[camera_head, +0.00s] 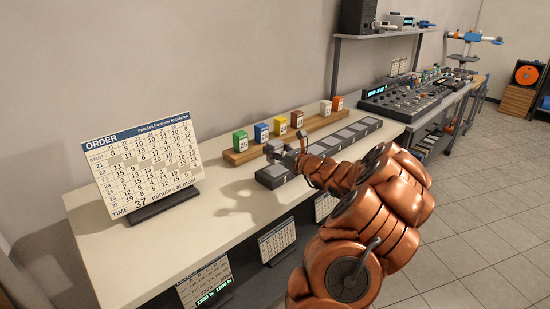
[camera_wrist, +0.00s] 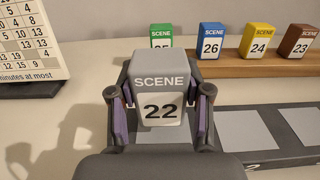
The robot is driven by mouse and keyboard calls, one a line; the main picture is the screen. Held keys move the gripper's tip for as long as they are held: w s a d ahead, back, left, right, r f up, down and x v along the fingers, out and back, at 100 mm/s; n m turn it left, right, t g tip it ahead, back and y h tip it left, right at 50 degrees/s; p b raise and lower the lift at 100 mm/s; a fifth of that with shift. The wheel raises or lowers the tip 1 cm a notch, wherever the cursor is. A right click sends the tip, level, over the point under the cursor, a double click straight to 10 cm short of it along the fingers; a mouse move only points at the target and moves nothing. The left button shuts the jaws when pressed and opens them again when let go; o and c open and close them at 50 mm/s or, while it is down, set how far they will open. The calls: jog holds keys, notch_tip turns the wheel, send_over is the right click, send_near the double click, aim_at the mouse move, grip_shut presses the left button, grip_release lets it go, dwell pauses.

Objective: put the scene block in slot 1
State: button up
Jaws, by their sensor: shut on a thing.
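A grey scene block marked 22 (camera_wrist: 159,92) is held upright between the fingers of my gripper (camera_wrist: 158,108), which is shut on it. In the head view my gripper (camera_head: 287,154) is over the table at the near-left end of the dark slot tray (camera_head: 357,130), in front of the wooden rack. The tray also shows at the right of the wrist view (camera_wrist: 262,160), with pale square slots and a label 2 on its front edge. I cannot tell the block's exact height above the tray.
A wooden rack (camera_head: 313,124) behind the tray holds the green (camera_head: 241,142), blue (camera_head: 261,133), yellow (camera_head: 281,126), brown (camera_head: 297,119), white (camera_head: 325,108) and orange (camera_head: 337,103) blocks. An order board (camera_head: 145,165) stands on the left. The table's front left is clear.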

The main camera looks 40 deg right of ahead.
jog(key=shift+s+d+f, duration=0.1)
jog(key=shift+f, duration=1.55)
jog(key=o, duration=1.2)
jog(key=shift+f, duration=0.1)
jog(key=shift+s, duration=0.1)
jog(key=s+b, duration=0.1)
jog(key=s, duration=1.1)
